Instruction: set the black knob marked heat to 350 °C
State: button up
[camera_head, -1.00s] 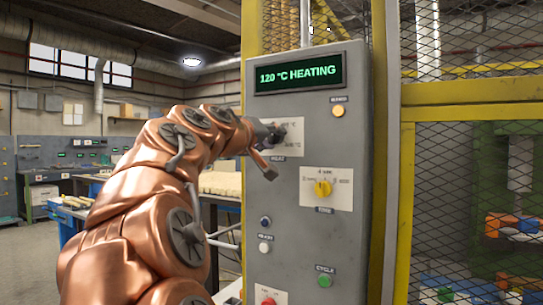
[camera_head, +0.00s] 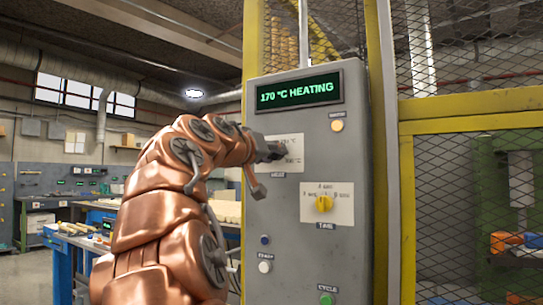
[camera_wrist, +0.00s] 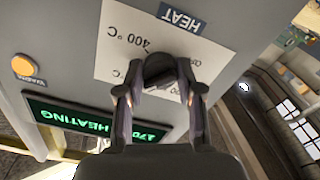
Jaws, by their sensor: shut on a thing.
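The black heat knob (camera_wrist: 158,72) sits on a white dial plate (camera_wrist: 122,40) under the "HEAT" label (camera_wrist: 180,18) in the wrist view, where the picture is turned over. My gripper (camera_wrist: 160,92) is shut on the knob, one finger on each side. A "400 °C" mark and part of an "OFF" mark show; other marks are partly hidden by my fingers. In the head view my gripper (camera_head: 272,151) is at the dial plate (camera_head: 286,165) and hides most of the knob. The green display (camera_head: 299,93) reads "170 °C HEATING".
The grey panel also has a yellow time knob (camera_head: 324,204), an amber lamp (camera_head: 337,125), a blue button (camera_head: 265,240), a white button (camera_head: 265,267) and a green cycle button (camera_head: 326,300). A yellow-framed mesh fence (camera_head: 468,110) stands at the right.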

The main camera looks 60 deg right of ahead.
jog(key=o, duration=1.1)
jog(key=shift+o, duration=0.2)
jog(key=a, duration=1.2)
jog(key=shift+s, duration=0.3)
